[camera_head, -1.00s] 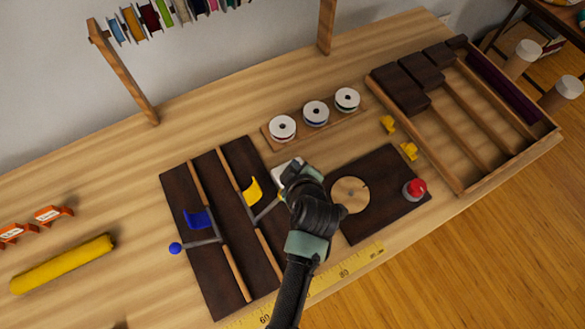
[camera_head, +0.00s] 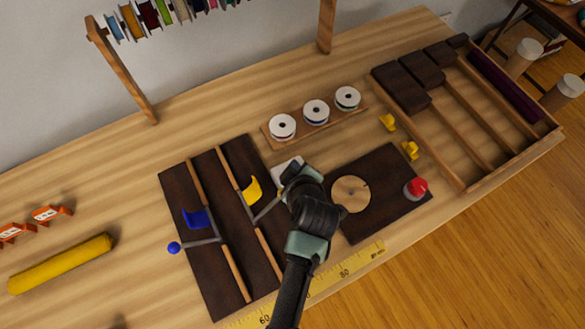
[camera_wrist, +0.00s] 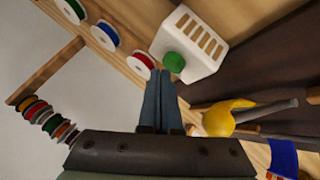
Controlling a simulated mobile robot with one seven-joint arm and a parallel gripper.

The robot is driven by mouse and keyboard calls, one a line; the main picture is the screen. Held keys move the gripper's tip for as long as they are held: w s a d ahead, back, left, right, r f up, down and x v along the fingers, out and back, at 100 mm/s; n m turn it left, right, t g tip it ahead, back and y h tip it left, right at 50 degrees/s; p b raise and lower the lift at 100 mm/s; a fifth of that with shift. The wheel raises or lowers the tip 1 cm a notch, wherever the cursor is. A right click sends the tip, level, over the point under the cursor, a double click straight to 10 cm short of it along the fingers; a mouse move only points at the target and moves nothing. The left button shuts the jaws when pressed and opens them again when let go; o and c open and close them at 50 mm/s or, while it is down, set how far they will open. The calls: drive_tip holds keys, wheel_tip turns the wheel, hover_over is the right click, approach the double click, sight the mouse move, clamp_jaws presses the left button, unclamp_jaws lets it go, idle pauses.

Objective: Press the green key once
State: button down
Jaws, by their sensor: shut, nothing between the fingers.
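The green key (camera_wrist: 174,62) is a round green button on the end of a white slotted box (camera_wrist: 190,45). In the head view part of the white box (camera_head: 286,166) shows beside my arm, and the green key is hidden behind my gripper (camera_head: 297,181). In the wrist view my gripper (camera_wrist: 160,75) has its two fingers together with nothing between them. Its fingertips appear right beside the green key, overlapping its near edge in the picture. I cannot tell whether they touch it.
A dark board with a yellow flag lever (camera_head: 252,190) and a blue flag lever (camera_head: 197,218) lies to the left. A dark board (camera_head: 385,175) with a wooden disc (camera_head: 350,194) and red button (camera_head: 415,187) lies right. Spools (camera_head: 315,112) stand behind.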

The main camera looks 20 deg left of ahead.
drive_tip(key=shift+f+b, duration=0.4)
drive_tip(key=shift+f, duration=0.15)
idle(0.9)
drive_tip(key=shift+r, duration=0.1)
drive_tip(key=shift+r+p, duration=0.8)
wheel_tip(320, 180, up, 5)
drive_tip(key=p, duration=0.4)
idle(0.7)
